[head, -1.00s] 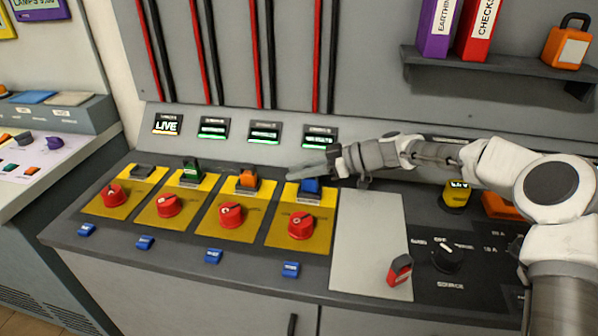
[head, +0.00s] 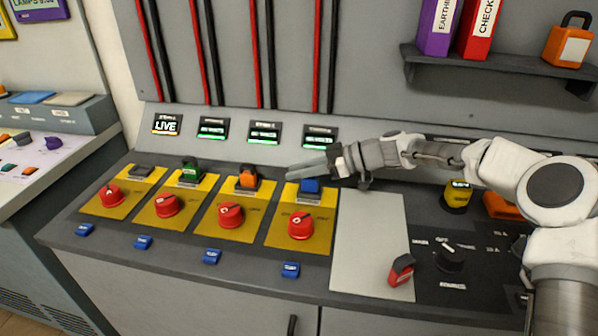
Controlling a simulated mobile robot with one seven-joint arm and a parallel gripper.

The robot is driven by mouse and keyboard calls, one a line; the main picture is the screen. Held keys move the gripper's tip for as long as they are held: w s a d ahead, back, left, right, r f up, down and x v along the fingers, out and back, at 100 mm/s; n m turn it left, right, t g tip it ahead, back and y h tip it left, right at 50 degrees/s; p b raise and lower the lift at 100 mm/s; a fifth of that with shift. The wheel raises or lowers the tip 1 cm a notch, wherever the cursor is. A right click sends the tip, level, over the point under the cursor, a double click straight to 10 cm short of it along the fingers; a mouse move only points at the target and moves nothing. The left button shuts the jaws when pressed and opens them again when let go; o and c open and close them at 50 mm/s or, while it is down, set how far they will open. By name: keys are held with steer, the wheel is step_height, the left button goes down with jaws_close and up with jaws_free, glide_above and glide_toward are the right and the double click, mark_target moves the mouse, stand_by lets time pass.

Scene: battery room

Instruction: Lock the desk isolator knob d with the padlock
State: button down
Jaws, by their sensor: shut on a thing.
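Several red isolator knobs sit on yellow plates along the desk. I take the rightmost knob (head: 301,225) as knob d. A blue padlock (head: 310,187) stands upright at the back of its plate (head: 318,240). My gripper (head: 298,171) points left just above and behind this padlock. It is shut, apparently on the blue padlock's upper part; the fingers hide the contact and the shackle. I cannot tell whether the shackle is through the hasp.
A green padlock (head: 190,170) and an orange padlock (head: 246,178) stand behind the middle knobs. The leftmost knob (head: 111,195) has none, and its display (head: 167,125) reads LIVE.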

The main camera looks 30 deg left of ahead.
steer(key=shift+f+b, duration=0.55)
steer(key=shift+b, duration=0.05)
steer(key=c, duration=1)
jaws_free()
steer(key=v, duration=1.1)
steer(key=shift+r, duration=0.1)
